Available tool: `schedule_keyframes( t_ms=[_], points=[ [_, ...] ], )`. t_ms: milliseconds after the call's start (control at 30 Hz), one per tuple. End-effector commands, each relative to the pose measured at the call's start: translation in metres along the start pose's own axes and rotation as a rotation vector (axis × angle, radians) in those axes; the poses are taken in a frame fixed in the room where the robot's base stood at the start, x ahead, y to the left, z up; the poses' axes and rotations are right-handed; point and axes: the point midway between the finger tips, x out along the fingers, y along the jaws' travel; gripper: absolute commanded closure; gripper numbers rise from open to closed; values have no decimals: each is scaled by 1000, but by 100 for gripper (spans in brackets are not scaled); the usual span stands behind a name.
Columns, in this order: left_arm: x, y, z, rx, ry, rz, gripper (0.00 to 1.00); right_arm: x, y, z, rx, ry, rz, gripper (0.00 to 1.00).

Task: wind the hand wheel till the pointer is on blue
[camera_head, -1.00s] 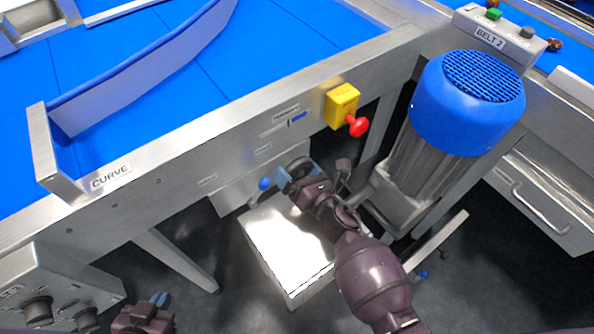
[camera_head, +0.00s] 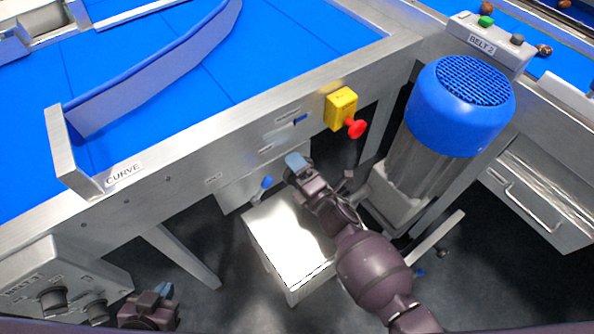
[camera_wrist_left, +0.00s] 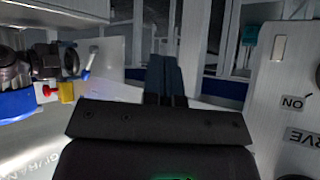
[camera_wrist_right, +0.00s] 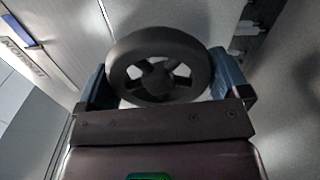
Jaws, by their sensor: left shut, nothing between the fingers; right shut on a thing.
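The hand wheel (camera_wrist_right: 157,65) is a dark spoked wheel, seen nearly face-on in the right wrist view. My right gripper (camera_wrist_right: 162,85) has a blue finger on either side of its rim and is shut on it. In the head view my right gripper (camera_head: 296,163) is at the conveyor's side panel and hides most of the wheel. A small scale with a blue part (camera_head: 300,119) is on the frame above it; the blue part also shows in the right wrist view (camera_wrist_right: 22,30). I cannot make out the pointer. My left gripper (camera_head: 163,290) is shut and empty at lower left.
A yellow box with a red button (camera_head: 342,109) sits right of the scale. A blue motor (camera_head: 460,105) stands close to my right arm. A blue-tipped lever (camera_head: 266,182) is left of the gripper. A control box (camera_head: 60,280) is beside my left gripper.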

Motion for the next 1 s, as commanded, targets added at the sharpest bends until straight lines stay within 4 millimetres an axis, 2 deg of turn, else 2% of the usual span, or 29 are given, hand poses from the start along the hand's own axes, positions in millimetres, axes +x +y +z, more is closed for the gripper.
schedule_keyframes(
  t_ms=[600,1000],
  points=[
    [-7,-1,-15,-3,24,-3,100,1,4,2,553,0,2,30],
    [-10,-1,-14,-5,22,-5,100,0,4,2,747,1,2,30]
  ],
)
